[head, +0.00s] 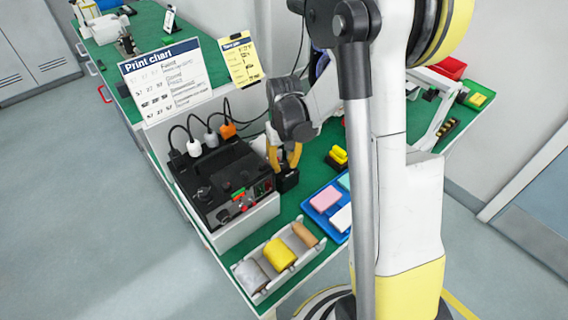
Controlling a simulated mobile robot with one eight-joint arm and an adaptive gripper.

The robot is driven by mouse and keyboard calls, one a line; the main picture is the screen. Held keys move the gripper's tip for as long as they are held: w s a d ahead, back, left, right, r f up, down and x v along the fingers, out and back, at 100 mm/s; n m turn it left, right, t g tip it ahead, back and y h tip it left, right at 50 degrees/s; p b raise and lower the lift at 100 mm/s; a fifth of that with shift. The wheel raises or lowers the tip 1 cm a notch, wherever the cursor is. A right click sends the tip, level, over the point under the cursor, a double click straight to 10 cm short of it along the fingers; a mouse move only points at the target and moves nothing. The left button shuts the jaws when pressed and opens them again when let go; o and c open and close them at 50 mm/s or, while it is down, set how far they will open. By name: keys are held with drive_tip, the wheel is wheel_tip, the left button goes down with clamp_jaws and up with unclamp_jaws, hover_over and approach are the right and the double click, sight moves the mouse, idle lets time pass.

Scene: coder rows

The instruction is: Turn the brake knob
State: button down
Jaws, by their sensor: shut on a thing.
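My gripper (285,164), with yellow fingers under a dark wrist, points down at a small black block (287,182) right of the black control box. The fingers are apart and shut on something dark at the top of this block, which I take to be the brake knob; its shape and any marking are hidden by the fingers. The black control box (215,180) stands on a light grey base and carries dark knobs, a red button, a green part and a small display.
A tray with several rolls (279,254) lies in front, and a blue tray (316,211) with coloured pads is to the right. Yellow pieces (339,155) lie behind it. Plugs with cables (228,130) and a print chart (165,78) stand behind the box.

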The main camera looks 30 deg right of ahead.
sight(284, 164)
idle(0.3)
drive_tip(key=c, duration=1.1)
unclamp_jaws()
drive_tip(key=shift+r, duration=0.15)
wheel_tip(284, 164, up, 12)
drive_tip(key=shift+f, duration=0.1)
drive_tip(key=s+a+r+t, duration=0.2)
drive_tip(key=s+a, duration=0.1)
drive_tip(key=s, duration=0.2)
drive_tip(key=s+a+r+n+t, duration=0.1)
drive_tip(key=s+a+r+t, duration=0.1)
drive_tip(key=s, duration=0.3)
drive_tip(key=s+a+r+t, duration=0.3)
drive_tip(key=s+a, duration=0.2)
drive_tip(key=shift+n, duration=0.3)
